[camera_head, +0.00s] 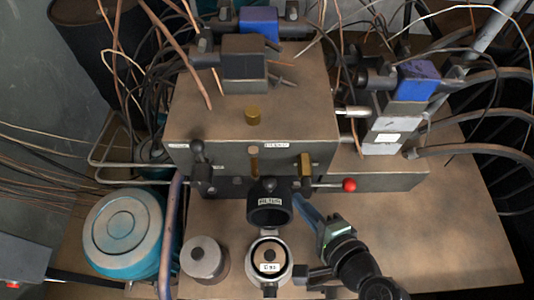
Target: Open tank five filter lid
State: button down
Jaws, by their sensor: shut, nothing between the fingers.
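A round pale metal housing (252,277) stands low at the front of the machine. A disc in its top carries a small white label (269,267), too small to read surely. Just behind it is a black round part (252,214) with a label that seems to read "FILTER". I cannot tell for sure which of these is the lid, or whether the black part is hinged to the housing. My gripper (300,202) comes in from the lower right. Its narrow blue fingers are shut and empty, close to the right side of the black part; contact is not clear.
A brown metal box (200,120) with valves and a red-knobbed lever (349,185) stands behind. A grey capped cylinder (204,259) and a teal round tank (124,230) are at left. Cables crowd the back and right. The brown plate (440,235) is clear at right.

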aim_at(281, 201)
jog(key=shift+f, duration=0.1)
jog(key=p+x, duration=0.1)
jog(key=x, duration=0.8)
jog(key=shift+p, duration=0.3)
jog(key=s+p, duration=0.1)
jog(key=s+r+p, duration=0.1)
jog(key=s, duration=0.1)
jog(key=shift+r, duration=0.15)
